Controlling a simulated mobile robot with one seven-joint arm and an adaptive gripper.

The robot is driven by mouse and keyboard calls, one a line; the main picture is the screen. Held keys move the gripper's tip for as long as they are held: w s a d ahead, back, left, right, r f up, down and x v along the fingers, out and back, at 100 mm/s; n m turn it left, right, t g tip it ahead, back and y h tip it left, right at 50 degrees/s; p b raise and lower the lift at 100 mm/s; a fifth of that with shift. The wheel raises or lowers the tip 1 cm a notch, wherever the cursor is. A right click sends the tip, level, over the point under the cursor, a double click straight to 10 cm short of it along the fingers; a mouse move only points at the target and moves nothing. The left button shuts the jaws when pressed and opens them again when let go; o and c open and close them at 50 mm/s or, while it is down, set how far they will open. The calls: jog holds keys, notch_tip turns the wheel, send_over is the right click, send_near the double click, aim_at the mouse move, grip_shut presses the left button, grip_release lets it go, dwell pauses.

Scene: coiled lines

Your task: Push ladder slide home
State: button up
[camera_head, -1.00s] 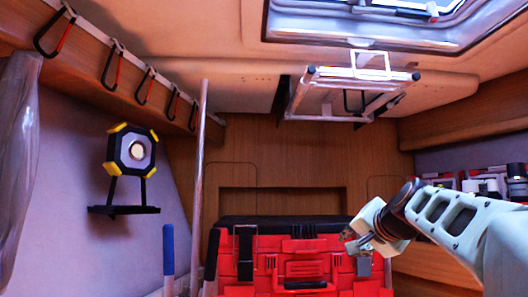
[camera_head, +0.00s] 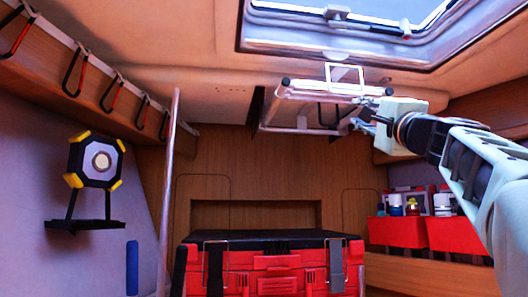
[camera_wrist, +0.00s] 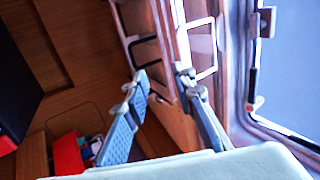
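The ladder slide (camera_head: 318,93) is a pale metal frame with rails and a white loop handle (camera_head: 345,66), hanging under the ceiling at the upper middle. In the wrist view, the ladder (camera_wrist: 179,28) and its loop handle (camera_wrist: 213,60) show beyond the fingertips. My gripper (camera_head: 362,115) is at the ladder's right end in the head view. In the wrist view, my gripper (camera_wrist: 163,78) has its two fingers apart with no object clearly held between them. I cannot tell whether a finger touches the frame.
A skylight (camera_head: 350,25) is above the ladder. A large red toolbox (camera_head: 273,265) stands below, with red bins (camera_head: 398,231) on the right shelf. A vertical pole (camera_head: 170,190), hooks (camera_head: 110,92) and a work lamp (camera_head: 98,160) are at left.

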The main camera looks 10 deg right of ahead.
aim_at(348, 94)
jog(key=shift+m+t, duration=0.4)
jog(key=w+r+p, duration=0.4)
jog(key=r+p, duration=0.1)
jog(key=w+r+p, duration=0.2)
jog(key=r+p, duration=0.1)
jog(key=shift+w+d, duration=0.2)
jog(key=shift+d, duration=0.2)
jog(key=shift+w+r+p, duration=0.25)
jog(key=shift+w+p, duration=0.35)
jog(key=shift+w, duration=0.05)
grip_shut()
